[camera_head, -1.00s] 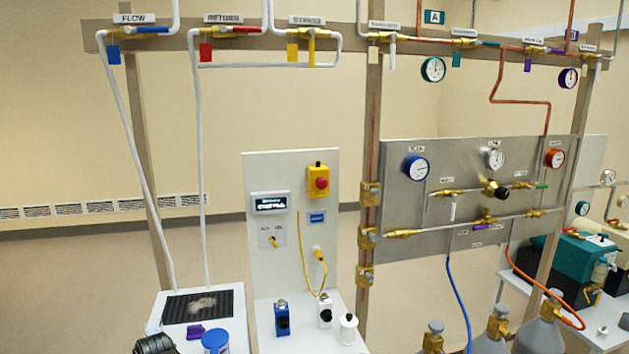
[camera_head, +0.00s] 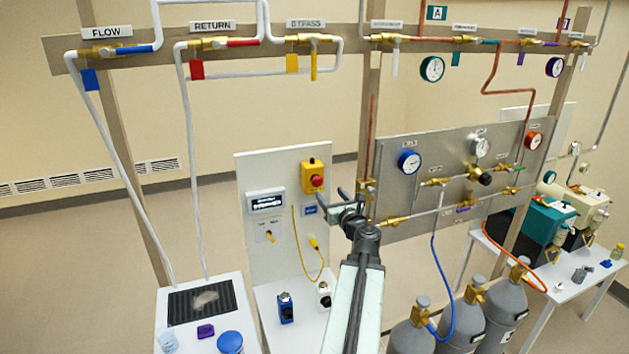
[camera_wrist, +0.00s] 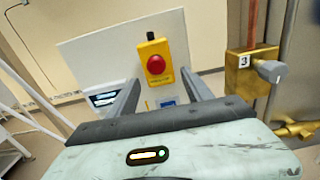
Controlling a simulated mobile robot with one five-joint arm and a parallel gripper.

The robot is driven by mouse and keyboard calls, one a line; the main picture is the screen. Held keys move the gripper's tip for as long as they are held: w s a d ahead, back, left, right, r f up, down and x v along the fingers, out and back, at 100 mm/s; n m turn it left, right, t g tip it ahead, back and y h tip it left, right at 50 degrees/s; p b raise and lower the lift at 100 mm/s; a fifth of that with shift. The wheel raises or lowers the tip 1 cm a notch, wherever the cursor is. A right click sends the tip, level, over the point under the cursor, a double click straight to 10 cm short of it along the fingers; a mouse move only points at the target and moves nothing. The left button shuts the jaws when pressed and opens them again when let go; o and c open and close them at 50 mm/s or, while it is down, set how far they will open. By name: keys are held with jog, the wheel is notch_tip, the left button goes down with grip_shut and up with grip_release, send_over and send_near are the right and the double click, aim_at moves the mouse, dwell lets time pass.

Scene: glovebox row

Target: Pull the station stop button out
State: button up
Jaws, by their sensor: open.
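The station stop button (camera_head: 317,181) is a red round head on a yellow box (camera_head: 313,167), fixed high on the white upright panel (camera_head: 270,220). In the wrist view the red button (camera_wrist: 155,64) sits on its yellow box (camera_wrist: 165,75), above and between my finger ends. My gripper (camera_head: 342,194) is in front of the panel, to the lower right of the button in the head view. It is open and empty, and apart from the button. In the wrist view my gripper (camera_wrist: 165,90) shows both fingers spread wide.
A brass block valve marked 3 (camera_wrist: 252,72) stands right of the gripper. A small display (camera_head: 266,202) and a yellow cable (camera_head: 303,250) are on the panel. A steel gauge panel (camera_head: 400,200) is to the right. Gas cylinders (camera_head: 455,320) stand below it.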

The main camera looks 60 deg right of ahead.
aim_at(318, 183)
jog(key=x, duration=0.8)
jog(key=shift+w+a, duration=0.3)
jog(key=shift+c, duration=0.3)
